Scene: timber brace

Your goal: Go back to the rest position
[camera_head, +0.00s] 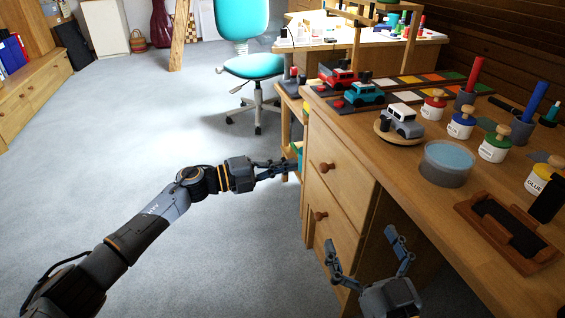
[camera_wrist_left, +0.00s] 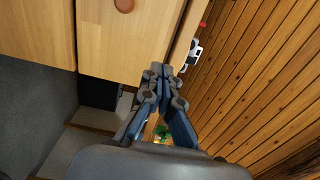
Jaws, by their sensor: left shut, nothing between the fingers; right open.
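My left gripper (camera_head: 292,165) is shut and empty, stretched out from the left to beside the left end of the wooden desk. In the left wrist view its closed fingers (camera_wrist_left: 160,72) lie in front of the pale drawer fronts (camera_wrist_left: 125,40). My right gripper (camera_head: 371,252) is open and empty, low in front of the desk's drawers (camera_head: 335,205), with its two fingers spread apart and pointing up in the head view.
The desk top (camera_head: 440,215) carries toy cars, including a grey one (camera_head: 402,121), several paint jars, a blue-topped round tub (camera_head: 446,163) and a dark framed tray (camera_head: 506,228). A turquoise chair (camera_head: 250,66) stands behind. The grey floor (camera_head: 150,130) at left is clear.

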